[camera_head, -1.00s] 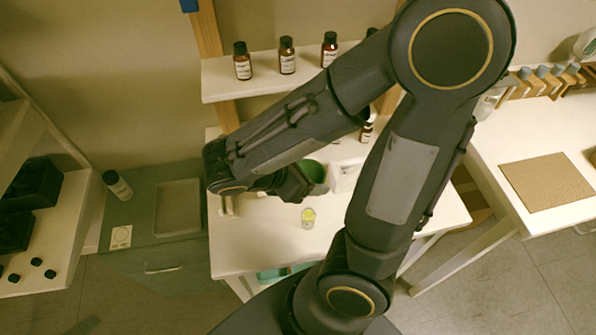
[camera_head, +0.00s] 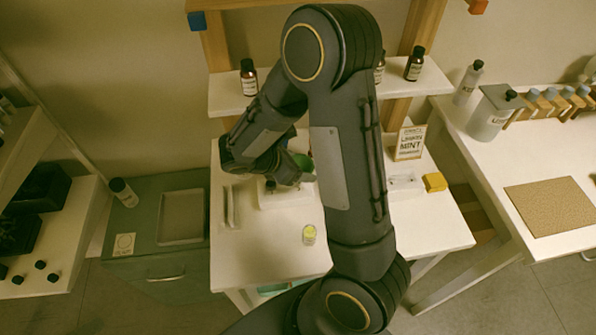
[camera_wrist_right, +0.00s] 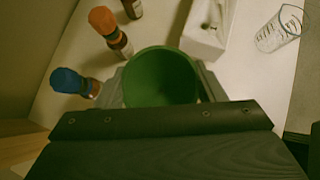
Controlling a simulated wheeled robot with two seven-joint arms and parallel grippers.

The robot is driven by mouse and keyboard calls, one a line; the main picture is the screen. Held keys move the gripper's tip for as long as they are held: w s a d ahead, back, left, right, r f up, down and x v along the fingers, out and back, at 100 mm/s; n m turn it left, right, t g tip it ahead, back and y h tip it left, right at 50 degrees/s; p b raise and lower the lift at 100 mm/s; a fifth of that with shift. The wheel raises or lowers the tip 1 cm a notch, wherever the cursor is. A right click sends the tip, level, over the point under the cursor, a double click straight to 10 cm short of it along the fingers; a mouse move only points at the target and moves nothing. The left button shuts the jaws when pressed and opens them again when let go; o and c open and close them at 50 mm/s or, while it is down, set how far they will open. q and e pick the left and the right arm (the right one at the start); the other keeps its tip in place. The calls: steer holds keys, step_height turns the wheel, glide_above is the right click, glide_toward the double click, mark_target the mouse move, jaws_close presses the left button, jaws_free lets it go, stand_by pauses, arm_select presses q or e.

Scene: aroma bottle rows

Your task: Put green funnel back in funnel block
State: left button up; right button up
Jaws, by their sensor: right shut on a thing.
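My right gripper (camera_head: 300,178) is shut on the green funnel (camera_head: 303,162) and holds it over the white table. In the right wrist view the funnel (camera_wrist_right: 162,78) shows as a wide green cone, open side toward the camera, between the fingers. A low white block (camera_head: 283,198) lies below the gripper in the head view, partly hidden by it. I cannot tell for sure whether it is the funnel block. The funnel's lower end is hidden. My left gripper is not in view.
A small cup with yellow content (camera_head: 309,234) stands on the table in front. A white tray (camera_head: 404,184), a yellow block (camera_head: 434,182) and a sign (camera_head: 410,143) are on the right. Blue-capped (camera_wrist_right: 70,82) and orange-capped bottles (camera_wrist_right: 108,28) stand close to the funnel.

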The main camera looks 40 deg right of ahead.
steer(key=shift+w+d+f, duration=0.2)
steer(key=shift+w+f, duration=0.2)
steer(key=shift+f, duration=0.2)
steer(key=f, duration=0.3)
steer(key=shift+w+f, duration=0.2)
steer(key=shift+f+b, duration=0.35)
steer(key=o, duration=1)
steer(key=shift+o, duration=0.2)
